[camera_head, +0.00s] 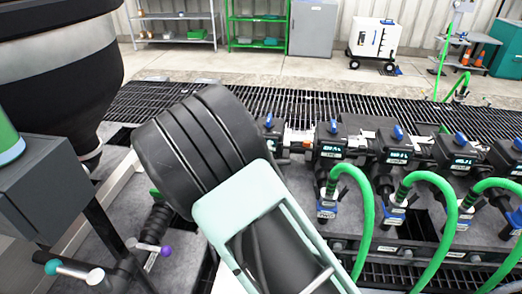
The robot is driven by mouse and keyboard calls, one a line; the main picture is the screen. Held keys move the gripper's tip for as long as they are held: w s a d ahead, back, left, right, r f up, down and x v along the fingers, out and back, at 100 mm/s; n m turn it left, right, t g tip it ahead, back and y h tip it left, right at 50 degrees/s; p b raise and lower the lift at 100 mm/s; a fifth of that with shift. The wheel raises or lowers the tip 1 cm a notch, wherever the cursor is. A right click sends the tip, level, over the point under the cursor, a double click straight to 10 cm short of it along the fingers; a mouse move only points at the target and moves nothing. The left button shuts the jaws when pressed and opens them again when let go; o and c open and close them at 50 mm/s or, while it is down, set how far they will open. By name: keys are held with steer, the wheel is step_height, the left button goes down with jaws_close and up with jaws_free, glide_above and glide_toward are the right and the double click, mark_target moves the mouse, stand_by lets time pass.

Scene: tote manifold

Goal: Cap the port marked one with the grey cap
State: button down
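A manifold of black valve blocks with blue knobs (333,127) runs from the centre to the right edge. Its small labels are too small to read, so I cannot tell which port is marked one. Several green hoses (363,215) curve down from blue-collared fittings (327,208) on its front. I cannot make out a grey cap. My arm, with a black ribbed joint and a pale green link, fills the lower centre and hides the manifold's left part. My gripper's fingers do not show.
A large grey and black funnel-shaped vessel (60,75) stands at left, above a dark grey box (65,185). Dark floor grating (470,115) lies behind the manifold. A green shelf (257,25), grey cabinet (313,28) and white wheeled cart (374,38) stand at the back wall.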

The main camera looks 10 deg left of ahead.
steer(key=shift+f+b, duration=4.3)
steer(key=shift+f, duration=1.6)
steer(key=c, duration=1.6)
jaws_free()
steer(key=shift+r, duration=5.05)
